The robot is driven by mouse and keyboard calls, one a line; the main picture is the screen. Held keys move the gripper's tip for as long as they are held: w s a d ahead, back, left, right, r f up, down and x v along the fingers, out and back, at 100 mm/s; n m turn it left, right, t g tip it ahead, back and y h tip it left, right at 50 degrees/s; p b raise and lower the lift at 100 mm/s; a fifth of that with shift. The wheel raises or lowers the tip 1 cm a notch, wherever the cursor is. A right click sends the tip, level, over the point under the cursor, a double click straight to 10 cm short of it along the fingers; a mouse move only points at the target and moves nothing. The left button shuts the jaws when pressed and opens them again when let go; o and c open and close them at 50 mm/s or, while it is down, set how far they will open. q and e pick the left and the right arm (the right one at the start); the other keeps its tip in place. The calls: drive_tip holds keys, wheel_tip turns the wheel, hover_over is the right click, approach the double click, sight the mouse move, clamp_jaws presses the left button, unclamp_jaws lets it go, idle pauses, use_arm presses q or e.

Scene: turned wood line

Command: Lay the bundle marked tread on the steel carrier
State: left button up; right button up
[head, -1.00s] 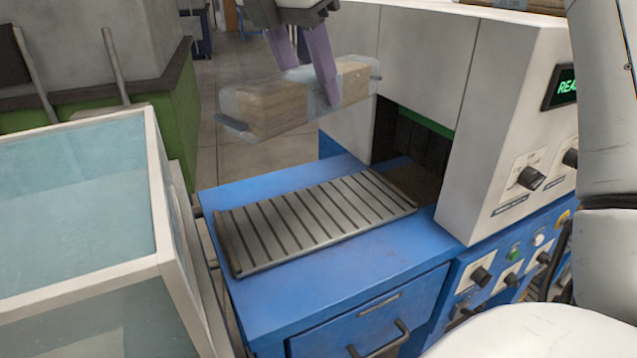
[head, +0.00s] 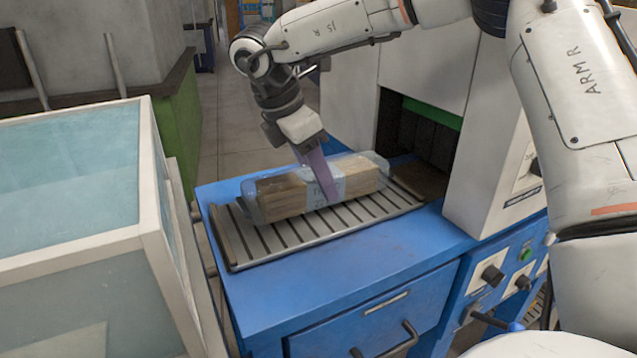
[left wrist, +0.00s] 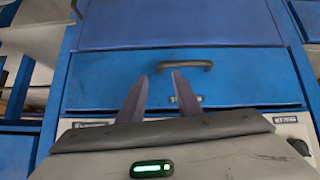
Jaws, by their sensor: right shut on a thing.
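A bundle of wooden pieces in clear wrap (head: 285,193) with a pale band lies lengthwise over the slatted steel carrier (head: 245,243). It looks to be on or just above the slats; I cannot tell if it touches. Its marking is too small to read. My right gripper (head: 325,182) comes down from above and is shut on the bundle near its middle. The carrier sits on a blue cabinet top before a machine opening. My left gripper (left wrist: 158,88) shows in the left wrist view, open and empty, facing a blue drawer front.
A clear-walled box with a white frame (head: 150,200) stands left of the blue cabinet (head: 400,240). The machine's dark opening (head: 425,135) is behind the carrier, with a knobbed panel (head: 500,270) at right. Drawer handles stick out in front.

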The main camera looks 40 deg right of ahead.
drive_tip(key=shift+f, duration=0.45)
drive_tip(key=shift+f, duration=0.1)
drive_tip(key=o, duration=1.3)
